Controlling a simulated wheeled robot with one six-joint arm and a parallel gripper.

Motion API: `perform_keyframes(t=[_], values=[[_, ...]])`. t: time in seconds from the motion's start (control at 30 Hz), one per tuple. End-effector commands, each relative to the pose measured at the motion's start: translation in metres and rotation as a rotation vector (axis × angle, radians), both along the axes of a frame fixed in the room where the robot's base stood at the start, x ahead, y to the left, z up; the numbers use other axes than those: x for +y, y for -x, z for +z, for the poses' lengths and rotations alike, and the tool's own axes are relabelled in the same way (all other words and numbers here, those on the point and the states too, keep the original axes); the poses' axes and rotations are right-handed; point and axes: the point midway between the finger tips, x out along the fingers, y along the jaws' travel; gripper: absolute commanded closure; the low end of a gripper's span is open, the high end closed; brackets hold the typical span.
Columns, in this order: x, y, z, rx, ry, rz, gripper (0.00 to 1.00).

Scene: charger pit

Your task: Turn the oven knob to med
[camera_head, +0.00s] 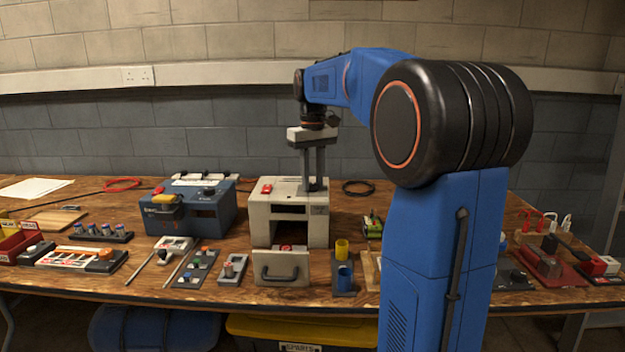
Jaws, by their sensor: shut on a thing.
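The oven (260,217) is a light grey box with a dark front opening, standing mid-table. Its lower front part with a dark handle juts toward me. My gripper (313,186) points straight down at the right side of the oven's top. Its two fingers reach the top surface and are shut on the oven knob. Any med marking is too small to make out.
A small red part (267,188) sits on the oven's top left. A blue box (205,224) stands left of the oven. A holder with yellow and blue cups (343,275) stands at its front right. Small devices crowd the table's left and right; my arm hides part of the right.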

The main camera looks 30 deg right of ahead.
Motion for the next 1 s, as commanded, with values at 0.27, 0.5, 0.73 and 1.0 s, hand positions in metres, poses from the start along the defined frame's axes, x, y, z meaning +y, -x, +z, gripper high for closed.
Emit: perform_keyframes(t=[0.27, 0.5, 0.73, 1.0], values=[[-0.0003, -0.0004, 0.0009, -0.002, 0.001, 0.127, 0.96], [-0.0004, -0.0005, 0.0009, -0.003, 0.001, 0.168, 0.96], [-0.0005, -0.0005, 0.001, -0.003, 0.001, 0.173, 0.96], [-0.0004, -0.0005, 0.001, -0.003, 0.001, 0.172, 0.55]])
